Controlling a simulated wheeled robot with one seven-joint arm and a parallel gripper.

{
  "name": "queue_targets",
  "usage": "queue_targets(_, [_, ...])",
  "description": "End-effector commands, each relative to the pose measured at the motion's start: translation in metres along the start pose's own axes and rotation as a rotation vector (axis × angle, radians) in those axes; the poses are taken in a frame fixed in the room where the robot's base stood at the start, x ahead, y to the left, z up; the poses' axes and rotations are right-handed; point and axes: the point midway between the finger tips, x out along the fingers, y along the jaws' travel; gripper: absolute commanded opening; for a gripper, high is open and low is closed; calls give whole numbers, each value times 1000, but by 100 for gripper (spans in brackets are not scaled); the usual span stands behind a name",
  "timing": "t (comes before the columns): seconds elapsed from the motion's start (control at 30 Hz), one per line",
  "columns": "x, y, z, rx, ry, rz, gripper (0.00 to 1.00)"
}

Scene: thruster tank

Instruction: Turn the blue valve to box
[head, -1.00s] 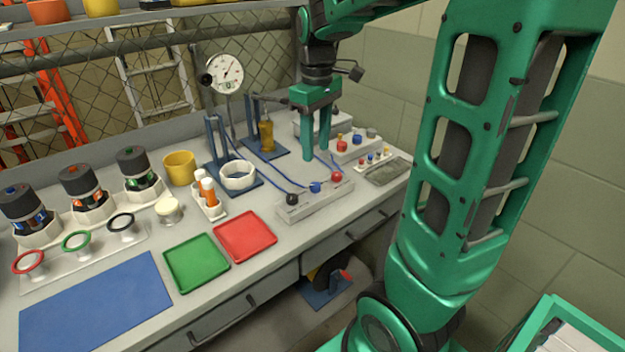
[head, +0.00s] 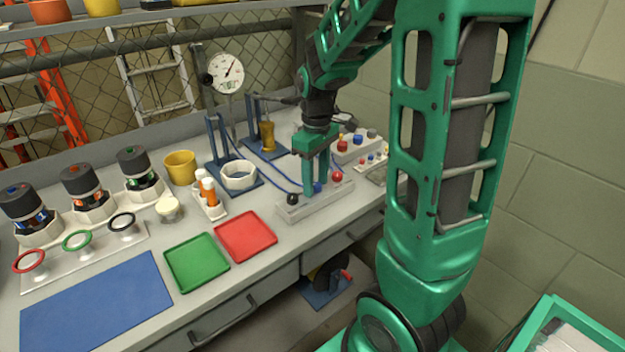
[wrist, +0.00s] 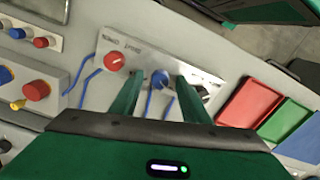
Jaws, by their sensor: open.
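The blue valve (wrist: 160,79) is a small round knob in the middle of a light grey valve block (head: 335,198), between a red knob (head: 337,177) and a black knob (head: 292,198). In the head view it shows partly, at the foot of my fingers (head: 318,188). My gripper (wrist: 158,88) is open, with one finger on each side of the blue valve in the wrist view. The fingers point down at the block. I cannot tell whether they touch the knob. Lettering on the block is too small to read fully.
Red (head: 245,236) and green (head: 197,262) trays lie left of the block, with a blue mat (head: 95,305) further left. A white ring on a blue stand (head: 238,175) and a pressure gauge (head: 226,72) stand behind. Another block with red and blue knobs (head: 355,146) is at the right.

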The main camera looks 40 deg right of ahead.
Motion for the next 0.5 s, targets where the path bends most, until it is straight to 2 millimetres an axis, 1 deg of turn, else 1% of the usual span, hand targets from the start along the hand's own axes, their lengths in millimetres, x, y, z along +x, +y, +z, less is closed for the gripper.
queue_targets(0.13, [0, 0, 0, 0, 0, 0, 42])
queue_targets(0.17, [0, 0, 0, 0, 0, 0, 37])
queue_targets(0.2, [0, 0, 0, 0, 0, 0, 28])
queue_targets(0.27, [0, 0, 0, 0, 0, 0, 13])
queue_targets(0.3, [0, 0, 0, 0, 0, 0, 4])
queue_targets(0.33, [0, 0, 0, 0, 0, 0, 0])
queue_targets(0.5, [0, 0, 0, 5, 0, 1, 1])
